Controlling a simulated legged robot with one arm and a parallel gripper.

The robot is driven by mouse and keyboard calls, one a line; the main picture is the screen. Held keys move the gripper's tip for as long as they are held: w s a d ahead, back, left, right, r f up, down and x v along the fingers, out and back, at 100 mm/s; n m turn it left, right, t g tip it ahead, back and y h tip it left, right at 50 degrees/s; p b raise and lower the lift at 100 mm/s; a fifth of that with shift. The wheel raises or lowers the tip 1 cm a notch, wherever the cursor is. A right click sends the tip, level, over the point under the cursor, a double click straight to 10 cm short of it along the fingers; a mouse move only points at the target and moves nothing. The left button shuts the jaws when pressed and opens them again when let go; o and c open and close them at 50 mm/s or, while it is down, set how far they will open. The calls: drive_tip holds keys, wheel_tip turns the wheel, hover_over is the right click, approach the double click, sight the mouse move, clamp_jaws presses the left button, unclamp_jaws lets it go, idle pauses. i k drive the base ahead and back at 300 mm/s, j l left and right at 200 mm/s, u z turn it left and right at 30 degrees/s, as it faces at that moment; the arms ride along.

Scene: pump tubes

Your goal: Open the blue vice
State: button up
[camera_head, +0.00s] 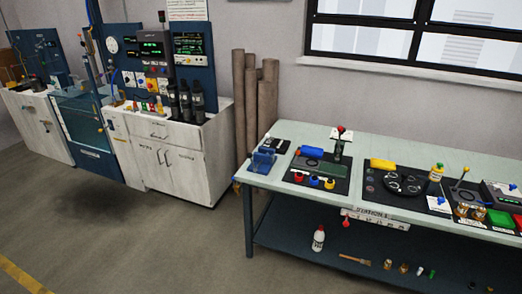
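The blue vice (262,160) stands at the left end of the long workbench (300,140), near its front left corner. It is small in the head camera view, and I cannot tell how far its jaws are apart. My gripper and arm are not in this view.
A lower shelf holds a white bottle (318,238). Brown tubes (251,100) and a white cabinet (180,150) stand left. The floor (130,240) in front is clear.

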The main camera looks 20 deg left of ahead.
sight(250, 155)
drive_tip(key=i+u, duration=0.3)
drive_tip(key=u, duration=0.2)
drive_tip(key=i+u, duration=0.3)
drive_tip(key=u, duration=0.15)
drive_tip(key=i+l+u, duration=0.1)
drive_tip(key=i+l, duration=0.2)
drive_tip(key=i, duration=0.25)
drive_tip(key=i+l+u, duration=0.1)
drive_tip(key=i+l, duration=0.3)
drive_tip(key=i, duration=0.15)
drive_tip(key=i+l+u, duration=0.1)
drive_tip(key=i+l, duration=0.3)
drive_tip(key=i, duration=0.15)
